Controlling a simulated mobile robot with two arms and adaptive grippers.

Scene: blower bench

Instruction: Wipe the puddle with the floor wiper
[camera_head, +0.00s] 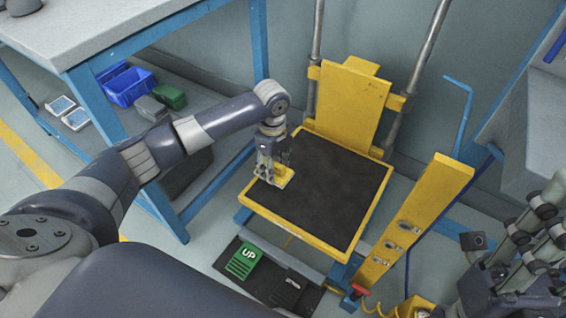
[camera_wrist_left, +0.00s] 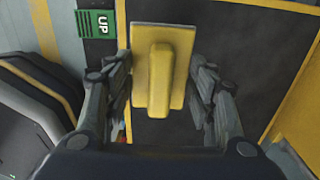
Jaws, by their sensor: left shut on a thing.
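My left gripper (camera_head: 273,168) is over the left part of a black-topped lift platform. It is shut on a yellow block with a flat plate and a raised grip, which I take as the floor wiper (camera_head: 285,177). In the left wrist view the wiper (camera_wrist_left: 157,80) sits between the two fingers of my left gripper (camera_wrist_left: 160,75), plate over the dark surface. I cannot tell whether it touches the surface. I cannot make out a clear puddle on the black top (camera_head: 330,195). My right gripper (camera_head: 515,255) is at the lower right; its finger opening is unclear.
The lift has a yellow rim (camera_head: 300,236), a yellow back plate (camera_head: 351,100) and a yellow side panel (camera_head: 415,222). A pedal with green UP marking (camera_head: 243,260) lies below. A blue-legged bench (camera_head: 95,105) stands left, with a blue bin (camera_head: 127,86) beneath it.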

